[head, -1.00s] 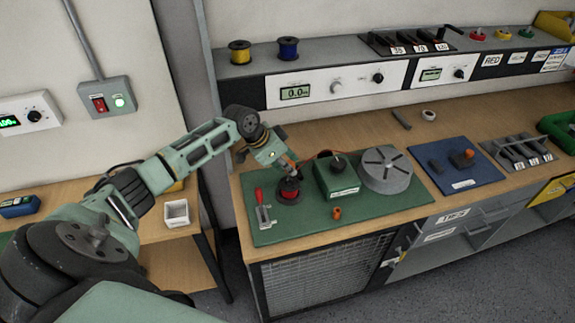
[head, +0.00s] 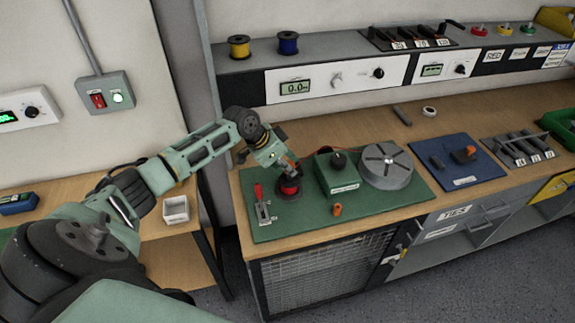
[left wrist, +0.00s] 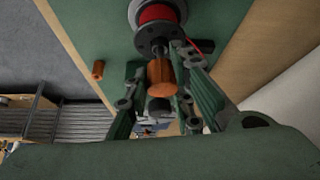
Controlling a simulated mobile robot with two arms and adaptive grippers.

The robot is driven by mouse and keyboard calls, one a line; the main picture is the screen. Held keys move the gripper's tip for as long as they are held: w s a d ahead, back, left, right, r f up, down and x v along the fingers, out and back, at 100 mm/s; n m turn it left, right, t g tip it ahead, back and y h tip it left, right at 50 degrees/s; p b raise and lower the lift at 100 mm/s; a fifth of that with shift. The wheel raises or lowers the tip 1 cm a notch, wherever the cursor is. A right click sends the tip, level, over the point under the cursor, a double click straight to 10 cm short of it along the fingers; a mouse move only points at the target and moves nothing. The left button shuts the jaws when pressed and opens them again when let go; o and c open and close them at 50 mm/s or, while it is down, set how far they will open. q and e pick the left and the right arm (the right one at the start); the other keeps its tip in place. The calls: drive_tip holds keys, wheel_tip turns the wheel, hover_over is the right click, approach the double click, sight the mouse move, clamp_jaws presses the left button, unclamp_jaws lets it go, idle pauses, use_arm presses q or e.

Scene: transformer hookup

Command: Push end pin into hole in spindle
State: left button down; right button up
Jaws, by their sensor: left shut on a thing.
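The end pin, with an orange head (left wrist: 161,76), is between the fingers of my left gripper (head: 288,172) and points at the spindle. The spool of red wire (head: 289,189) stands on the green mat at the spindle. In the left wrist view the red spool (left wrist: 158,14) and its dark flange lie just beyond the pin's dark tip. The tip meets or nearly meets the flange centre; I cannot tell how deep it is. The hole itself is hidden. My right gripper is out of view.
On the green mat (head: 385,204) stand a red-handled lever (head: 261,207), a green box (head: 337,175), a grey slotted disc (head: 385,165) and a second orange piece (head: 337,210). A blue board (head: 474,178) lies to the right. A grey shelf runs behind.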

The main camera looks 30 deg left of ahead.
use_arm(q)
drive_tip(key=shift+f+b, duration=0.65)
drive_tip(key=shift+f, duration=0.5)
drive_tip(key=c, duration=1.4)
unclamp_jaws()
drive_tip(key=shift+c, duration=0.2)
wheel_tip(320, 180, up, 5)
drive_tip(key=p, duration=0.4)
drive_tip(key=shift+r+p, duration=0.1)
drive_tip(key=shift+p, duration=0.2)
